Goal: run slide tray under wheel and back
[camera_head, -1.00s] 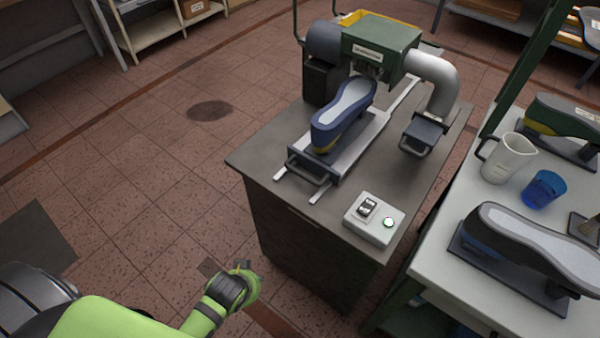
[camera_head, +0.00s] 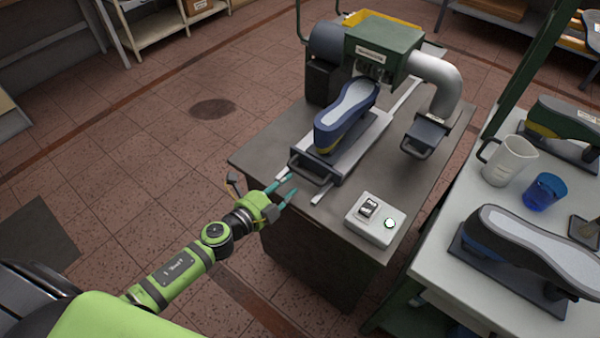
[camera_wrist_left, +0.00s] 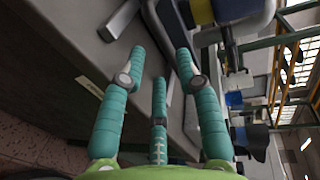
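The slide tray (camera_head: 352,158) is a pale metal plate on rails, with a dark handle (camera_head: 306,169) at its near end. A blue shoe last with a grey top (camera_head: 346,116) stands on the tray. The green machine head (camera_head: 382,48), at the tray's far end, has a grey duct; I cannot make out the wheel. My left gripper (camera_head: 285,194) has teal fingers spread apart and empty, near the table's front-left edge, just short of the handle. Its open fingers also show in the left wrist view (camera_wrist_left: 158,80). My right gripper is not in view.
A control box (camera_head: 375,221) with a switch and lit green button sits on the table's near right corner. A white side table at right holds a jug (camera_head: 508,160), a blue cup (camera_head: 544,191) and another last (camera_head: 530,250). The floor at left is clear.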

